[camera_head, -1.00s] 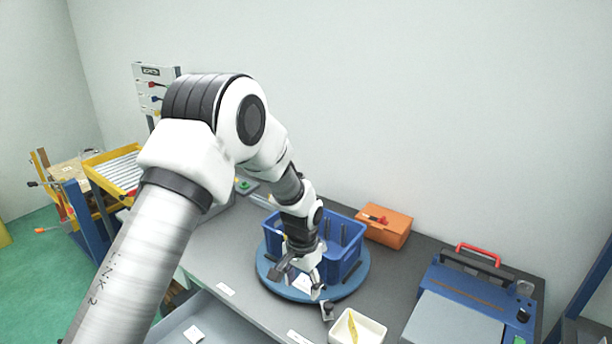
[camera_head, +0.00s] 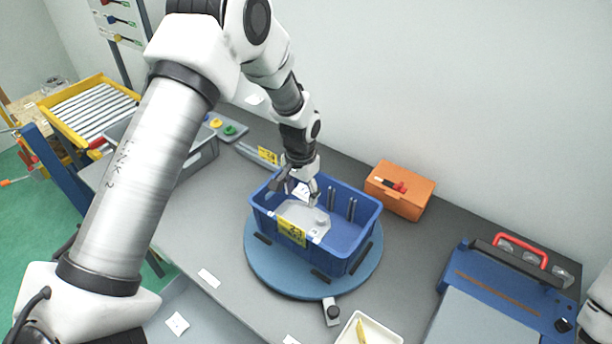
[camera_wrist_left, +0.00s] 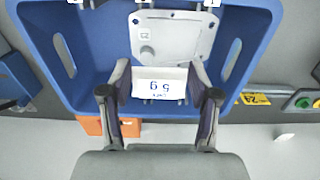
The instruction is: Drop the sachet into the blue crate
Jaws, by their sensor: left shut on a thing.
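The sachet (camera_wrist_left: 160,84) is a small white packet marked "5 g" in the left wrist view. It also shows as a white patch in the head view (camera_head: 302,190). My left gripper (camera_head: 301,197) is shut on it, with one finger at each side (camera_wrist_left: 160,92). It holds the sachet over the blue crate (camera_head: 325,262), near its back left part. In the left wrist view the crate (camera_wrist_left: 90,62) lies beneath the fingers. The exact height above its floor is hard to tell. My right gripper is out of view.
An orange box (camera_head: 408,193) stands behind right. A white tray (camera_head: 392,336) with a yellow item lies in front. A blue machine (camera_head: 470,280) stands right.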

